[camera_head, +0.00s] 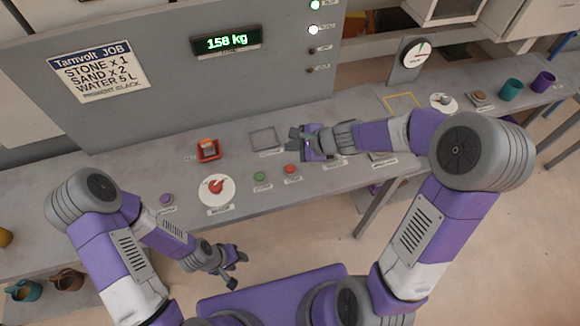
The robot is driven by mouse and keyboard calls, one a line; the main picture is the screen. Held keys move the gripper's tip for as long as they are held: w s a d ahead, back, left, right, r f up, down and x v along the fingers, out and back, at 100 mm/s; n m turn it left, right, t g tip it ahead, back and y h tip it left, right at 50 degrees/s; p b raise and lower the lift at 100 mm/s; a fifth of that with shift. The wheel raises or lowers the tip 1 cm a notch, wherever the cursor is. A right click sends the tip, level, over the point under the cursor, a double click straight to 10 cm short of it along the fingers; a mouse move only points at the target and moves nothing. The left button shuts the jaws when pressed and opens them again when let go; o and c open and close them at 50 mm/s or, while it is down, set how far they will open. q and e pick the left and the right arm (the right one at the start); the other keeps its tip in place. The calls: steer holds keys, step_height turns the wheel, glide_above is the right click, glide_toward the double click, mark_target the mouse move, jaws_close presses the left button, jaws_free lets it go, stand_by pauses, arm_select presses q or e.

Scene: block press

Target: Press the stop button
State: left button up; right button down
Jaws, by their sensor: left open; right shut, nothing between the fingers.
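A red button (291,169) sits on the grey bench beside a green button (260,177), each with a small label I cannot read clearly. My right gripper (293,139) is shut and empty over the bench, behind the red button in the picture and apart from it. It points left, near a grey square plate (265,139). My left gripper (238,270) is open and empty, in front of the bench's front edge and well away from both buttons.
A red dial on a white disc (213,198) and a purple button (166,200) lie left of the buttons. A red tray (217,155) holds an orange block. A display (226,42) reads 158 kg. Teal (511,90) and purple (543,83) cups stand far right.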

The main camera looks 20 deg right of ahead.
steer(key=b, duration=0.7)
glide_above(293, 170)
step_height(293, 170, down, 8)
steer(key=shift+a+r, duration=0.1)
steer(key=shift+f+b, duration=0.45)
steer(key=shift+b, duration=0.05)
steer(key=shift+f, duration=0.1)
stand_by(1.1)
steer(key=shift+f+b, duration=0.3)
steer(key=shift+b, duration=0.15)
steer(key=shift+f+b, duration=0.5)
steer(key=shift+b, duration=0.05)
stand_by(0.6)
steer(key=shift+r, duration=0.1)
steer(key=shift+r+p, duration=0.8)
